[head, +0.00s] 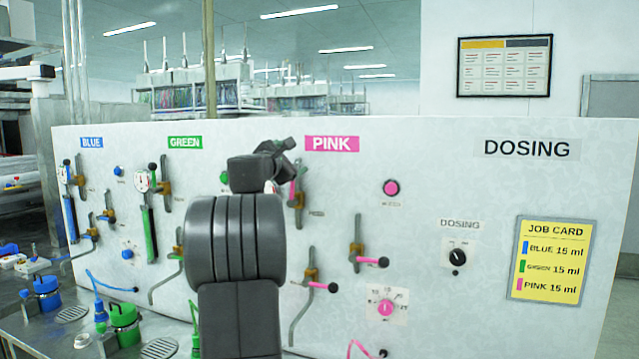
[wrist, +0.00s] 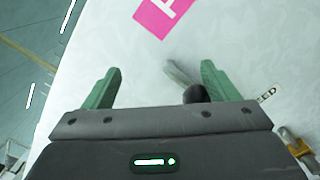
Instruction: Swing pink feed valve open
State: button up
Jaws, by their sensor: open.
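The pink feed valve (head: 299,194) is on the panel under the PINK label (head: 332,144). Its pink handle stands roughly upright along the pipe, and its top is hidden behind my gripper in the head view. In the wrist view a black knob (wrist: 194,94) and a grey bar show between my fingers, close to the right finger. My gripper (wrist: 160,72) is open, with green fingers spread, and holds nothing. In the head view my gripper (head: 285,147) is in front of the panel at the valve's top. I cannot tell whether a finger touches the knob.
Two other pink-handled valves (head: 322,286) (head: 372,262) are lower on the panel, handles sideways. A pink button (head: 391,188), a pink dial (head: 386,308) and the dosing switch (head: 457,257) are to the right. Green and blue valves are left. My arm hides part of the green section.

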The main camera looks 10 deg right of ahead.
jog(key=shift+n, duration=0.3)
jog(key=w+a+f, duration=0.2)
jog(key=a+f, duration=0.1)
jog(key=shift+f, duration=0.1)
jog(key=shift+y, duration=0.3)
jog(key=shift+d, duration=0.1)
jog(key=shift+d+f+b, duration=0.15)
jog(key=shift+f+b, duration=0.3)
jog(key=shift+b, duration=0.15)
jog(key=shift+s+f, duration=0.1)
